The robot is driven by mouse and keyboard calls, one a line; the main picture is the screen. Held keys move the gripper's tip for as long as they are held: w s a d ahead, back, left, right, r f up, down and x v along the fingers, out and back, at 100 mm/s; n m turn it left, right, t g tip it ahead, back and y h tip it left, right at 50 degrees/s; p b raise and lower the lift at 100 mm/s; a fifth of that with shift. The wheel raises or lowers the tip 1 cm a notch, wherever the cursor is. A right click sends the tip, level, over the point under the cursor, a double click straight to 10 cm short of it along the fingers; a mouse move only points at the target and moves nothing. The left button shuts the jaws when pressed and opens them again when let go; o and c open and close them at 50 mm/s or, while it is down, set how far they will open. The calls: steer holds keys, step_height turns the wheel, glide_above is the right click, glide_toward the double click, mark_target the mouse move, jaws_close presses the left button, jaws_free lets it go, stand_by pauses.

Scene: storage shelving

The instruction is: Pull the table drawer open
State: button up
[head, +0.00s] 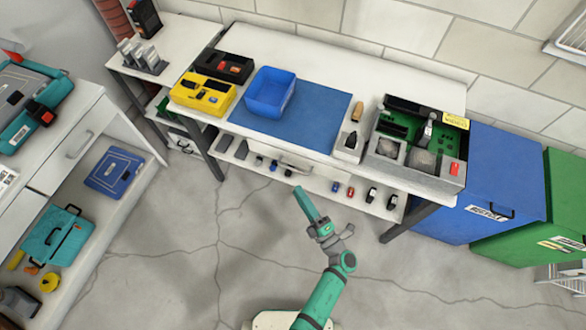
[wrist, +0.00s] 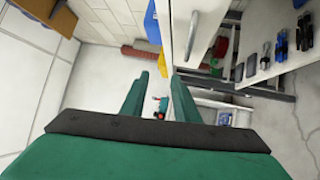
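The white work table (head: 375,75) stands against the wall with a blue mat on top. Its drawer front (head: 325,172) sits under the tabletop, with a pale handle (head: 293,166). The drawer appears shut. In the wrist view the drawer front (wrist: 208,20) and its handle (wrist: 192,38) show at the top, right of centre. My gripper (head: 299,191) is in front of the table, just below the handle in the head view. In the wrist view my gripper (wrist: 160,78) has its two green fingers apart, with nothing between them. The handle is beyond the fingertips and not touched.
Bins, a blue box (head: 270,95) and a grey tray (head: 410,165) stand on the tabletop. Small tools lie on the lower shelf (head: 320,184). A second white bench (head: 60,140) with a handled drawer stands at left. The floor in front is clear.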

mark_target(293, 169)
steer(key=w+d+f+n+g+y, duration=0.2)
steer(key=w+d+f+n+g, duration=0.2)
steer(key=d+n, duration=0.1)
steer(key=x, duration=1)
steer(key=shift+w+a+r, duration=0.1)
steer(key=shift+w+a, duration=0.15)
steer(key=shift+a, duration=0.05)
jaws_close()
